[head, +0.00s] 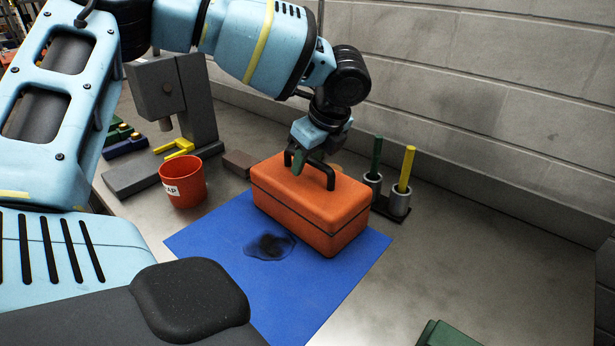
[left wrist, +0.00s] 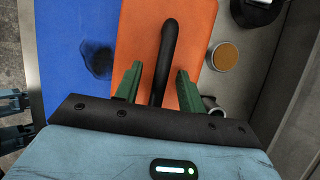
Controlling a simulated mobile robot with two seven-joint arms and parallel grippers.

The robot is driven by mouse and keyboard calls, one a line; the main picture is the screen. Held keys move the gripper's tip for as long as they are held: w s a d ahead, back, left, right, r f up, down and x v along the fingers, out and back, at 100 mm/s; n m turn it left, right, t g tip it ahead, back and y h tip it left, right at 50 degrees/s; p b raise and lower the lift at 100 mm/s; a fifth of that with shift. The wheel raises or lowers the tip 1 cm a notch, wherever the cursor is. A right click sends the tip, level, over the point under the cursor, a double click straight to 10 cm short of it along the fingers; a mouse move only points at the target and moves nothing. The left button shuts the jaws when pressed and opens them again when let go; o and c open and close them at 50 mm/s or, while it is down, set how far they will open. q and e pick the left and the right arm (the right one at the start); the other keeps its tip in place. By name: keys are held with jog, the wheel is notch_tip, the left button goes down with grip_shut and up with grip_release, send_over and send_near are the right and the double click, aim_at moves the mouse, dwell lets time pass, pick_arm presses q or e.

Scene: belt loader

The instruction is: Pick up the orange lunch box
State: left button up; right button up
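The orange lunch box (head: 306,206) stands on a blue mat (head: 290,299), with its black handle (head: 328,171) upright on its lid. My left gripper (head: 309,165) is over the lunch box at the handle. In the left wrist view the lunch box (left wrist: 196,40) lies under my gripper (left wrist: 155,84), whose two green fingers are apart, one on each side of the black handle (left wrist: 166,62). A gap shows between each finger and the handle.
A dark stain (head: 270,246) marks the mat left of the lunch box. An orange-red cup (head: 184,184) and a grey press (head: 183,100) stand to the left. A holder (head: 398,204) with green and yellow rods is close on the right.

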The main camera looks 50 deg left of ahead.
pick_arm(q)
jog(key=shift+f, duration=0.25)
jog(key=shift+c, duration=0.4)
grip_shut()
jog(key=shift+r, duration=0.1)
dwell(0.8)
